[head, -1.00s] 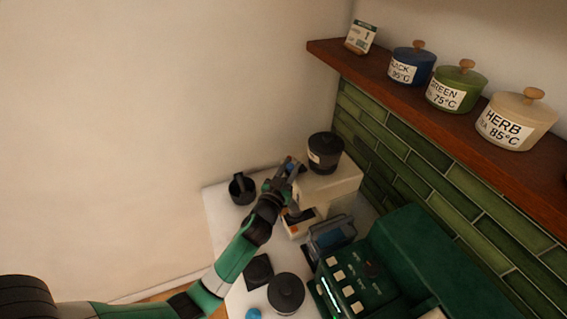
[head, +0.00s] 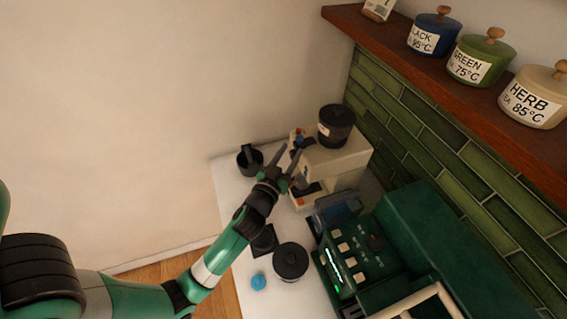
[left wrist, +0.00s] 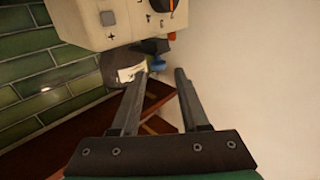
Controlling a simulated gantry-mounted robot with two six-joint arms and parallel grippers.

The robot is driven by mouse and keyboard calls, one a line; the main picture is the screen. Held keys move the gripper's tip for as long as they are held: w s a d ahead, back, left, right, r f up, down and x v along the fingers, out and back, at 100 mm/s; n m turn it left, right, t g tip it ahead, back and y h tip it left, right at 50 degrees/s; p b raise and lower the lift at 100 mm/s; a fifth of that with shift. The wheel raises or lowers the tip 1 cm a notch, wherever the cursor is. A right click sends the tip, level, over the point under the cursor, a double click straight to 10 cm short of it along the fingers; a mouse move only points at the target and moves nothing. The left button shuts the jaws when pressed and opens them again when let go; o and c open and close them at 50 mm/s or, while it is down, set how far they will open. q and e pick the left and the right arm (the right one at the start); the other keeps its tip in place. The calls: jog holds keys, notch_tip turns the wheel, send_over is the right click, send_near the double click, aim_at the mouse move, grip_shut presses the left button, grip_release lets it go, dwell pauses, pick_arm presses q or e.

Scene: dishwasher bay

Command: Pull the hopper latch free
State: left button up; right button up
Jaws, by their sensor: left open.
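The cream grinder (head: 343,165) stands at the back of the white counter, with a dark round hopper (head: 337,127) on top. The grinder body (left wrist: 112,22) and the hopper (left wrist: 113,68) also show upside down in the left wrist view. A small blue piece (left wrist: 157,63) sits beside the hopper, near a dark part and an orange spot; I cannot tell which of these is the latch. My left gripper (head: 287,156) is open and empty at the grinder's left side, apart from the hopper. Its two fingers (left wrist: 160,74) point toward the blue piece. My right gripper is out of view.
A black cup (head: 250,160) stands left of the grinder. A blue-topped container (head: 337,208), a green machine (head: 410,245), a dark round canister (head: 291,262) and a blue item (head: 258,282) are nearer. Lidded jars (head: 482,60) stand on the wooden shelf (head: 420,85).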

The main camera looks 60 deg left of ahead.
pick_arm(q)
jog(key=v, duration=0.5)
jog(key=shift+s+d+b, duration=0.1)
jog(key=shift+s+b, duration=0.05)
jog(key=shift+b, duration=0.2)
